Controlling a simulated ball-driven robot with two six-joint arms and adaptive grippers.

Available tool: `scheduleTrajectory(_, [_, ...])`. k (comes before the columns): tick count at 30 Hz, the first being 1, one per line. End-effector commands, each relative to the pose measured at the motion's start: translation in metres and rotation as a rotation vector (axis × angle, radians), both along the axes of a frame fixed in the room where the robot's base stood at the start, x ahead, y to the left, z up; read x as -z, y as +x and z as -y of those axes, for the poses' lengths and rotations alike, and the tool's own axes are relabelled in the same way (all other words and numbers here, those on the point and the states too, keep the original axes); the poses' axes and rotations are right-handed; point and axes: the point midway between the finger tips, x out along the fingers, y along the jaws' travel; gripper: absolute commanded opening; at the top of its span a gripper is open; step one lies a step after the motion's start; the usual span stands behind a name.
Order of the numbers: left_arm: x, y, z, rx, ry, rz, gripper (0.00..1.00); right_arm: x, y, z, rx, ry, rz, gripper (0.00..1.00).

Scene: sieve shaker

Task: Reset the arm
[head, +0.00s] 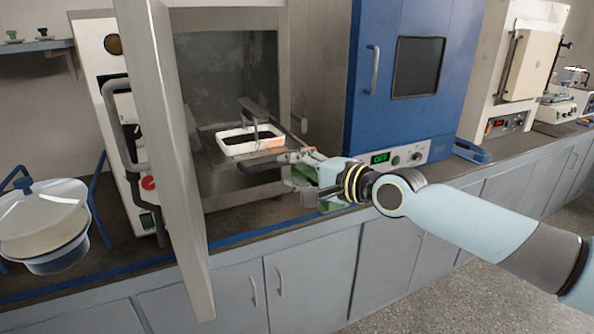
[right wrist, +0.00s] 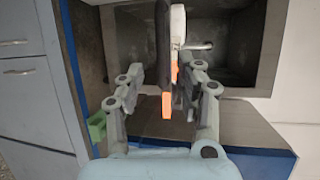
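My right gripper (head: 290,157) reaches in from the right at the mouth of an open grey chamber (head: 222,85). In the right wrist view its two fingers (right wrist: 163,82) stand apart, with gaps on both sides of a dark, upright-looking edge and an orange strip (right wrist: 166,105) between them. I see no finger touching these. A white-rimmed tray (head: 235,149) with dark contents sits on a shelf inside the chamber, just beyond the fingertips. An upright metal piece stands at the tray. My left gripper is not in view.
The chamber's door (head: 172,130) stands open on the left. A blue oven (head: 400,80) with an OFF display is on the right. A green object (right wrist: 97,127) lies near the gripper.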

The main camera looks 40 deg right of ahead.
Motion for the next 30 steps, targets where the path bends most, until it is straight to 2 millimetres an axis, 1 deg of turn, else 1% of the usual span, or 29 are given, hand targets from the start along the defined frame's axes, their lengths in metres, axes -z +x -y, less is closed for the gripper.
scheduleTrajectory(1, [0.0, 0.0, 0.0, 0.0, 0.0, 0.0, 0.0, -0.001, -0.005, 0.001, -0.002, -0.004, 0.001, 0.35])
scheduleTrajectory(5, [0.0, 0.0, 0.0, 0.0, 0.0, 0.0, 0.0, -0.002, -0.012, 0.001, -0.002, 0.0, 0.0, 0.35])
scheduleTrajectory(20, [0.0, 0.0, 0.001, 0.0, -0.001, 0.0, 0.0, -0.003, -0.012, 0.001, -0.002, 0.002, 0.001, 0.35])
scheduleTrajectory(23, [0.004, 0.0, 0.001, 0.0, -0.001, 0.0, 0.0, 0.002, -0.012, 0.001, -0.002, 0.002, 0.0, 0.35])
scheduleTrajectory(25, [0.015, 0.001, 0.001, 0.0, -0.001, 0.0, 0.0, 0.018, -0.014, -0.002, 0.002, 0.016, -0.006, 0.35])
scheduleTrajectory(26, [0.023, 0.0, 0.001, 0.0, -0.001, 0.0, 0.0, 0.031, -0.016, -0.004, 0.007, 0.027, -0.014, 0.35])
scheduleTrajectory(27, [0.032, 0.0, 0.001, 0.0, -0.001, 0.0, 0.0, 0.054, -0.019, -0.004, 0.021, 0.044, -0.037, 0.35])
scheduleTrajectory(29, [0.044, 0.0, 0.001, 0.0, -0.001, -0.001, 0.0, 0.095, -0.025, 0.001, 0.049, 0.052, -0.084, 0.35])
scheduleTrajectory(30, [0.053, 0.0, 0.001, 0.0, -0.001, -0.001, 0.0, 0.126, -0.031, 0.004, 0.071, 0.05, -0.122, 0.35])
